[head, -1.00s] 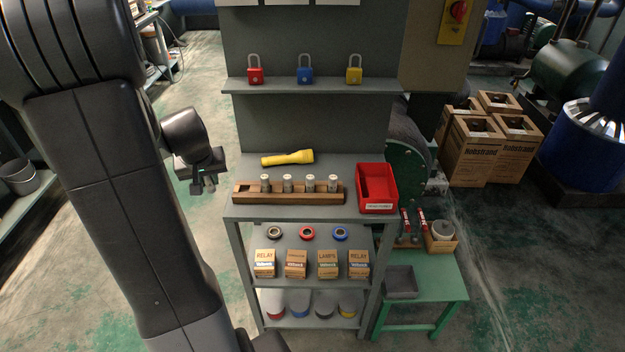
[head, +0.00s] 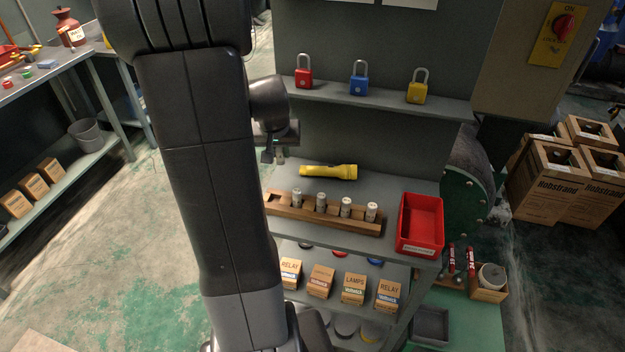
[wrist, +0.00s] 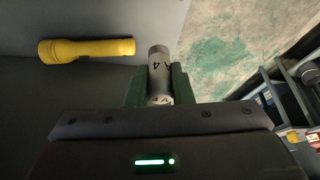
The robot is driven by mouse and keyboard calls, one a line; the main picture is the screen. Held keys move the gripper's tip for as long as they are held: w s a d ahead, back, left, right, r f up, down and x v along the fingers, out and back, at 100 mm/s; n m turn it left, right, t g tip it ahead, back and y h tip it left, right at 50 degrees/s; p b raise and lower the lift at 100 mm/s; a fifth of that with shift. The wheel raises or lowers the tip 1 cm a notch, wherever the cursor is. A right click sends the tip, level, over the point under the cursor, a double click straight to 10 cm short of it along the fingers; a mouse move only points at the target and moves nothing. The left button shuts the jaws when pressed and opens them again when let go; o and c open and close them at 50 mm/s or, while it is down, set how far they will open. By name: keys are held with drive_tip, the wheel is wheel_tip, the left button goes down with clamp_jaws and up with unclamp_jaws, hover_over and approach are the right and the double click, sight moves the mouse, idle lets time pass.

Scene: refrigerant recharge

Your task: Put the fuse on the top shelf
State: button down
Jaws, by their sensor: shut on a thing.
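My gripper (head: 272,154) is shut on a fuse, left of the yellow flashlight and above the left side of the worktop. In the wrist view the fuse (wrist: 159,66) is a grey cylinder marked "4", gripped between the green fingers (wrist: 158,88), its far end sticking out beyond them. The upper shelf (head: 330,86) is a narrow grey ledge carrying a red padlock (head: 304,76), a blue padlock (head: 359,82) and a yellow padlock (head: 417,90). It lies higher than my gripper and to its right. My arm hides the shelf unit's left edge.
On the worktop are the yellow flashlight (head: 328,172), a wooden rack (head: 333,219) with several fuses, and a red bin (head: 420,224). Boxes labelled relay and lamps (head: 354,288) stand below. The shelf has bare room between the padlocks.

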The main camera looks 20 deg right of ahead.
wheel_tip(320, 180, down, 9)
drive_tip(key=shift+f, duration=0.1)
idle(0.3)
drive_tip(key=shift+f+b, duration=0.2)
drive_tip(key=shift+b, duration=0.15)
drive_tip(key=c, duration=1.3)
unclamp_jaws()
drive_tip(key=shift+r, duration=0.1)
drive_tip(key=shift+r+p, duration=0.3)
drive_tip(key=shift+r, duration=0.2)
drive_tip(key=v, duration=1.1)
drive_tip(key=shift+s+a+r, duration=0.1)
drive_tip(key=shift+r, duration=0.05)
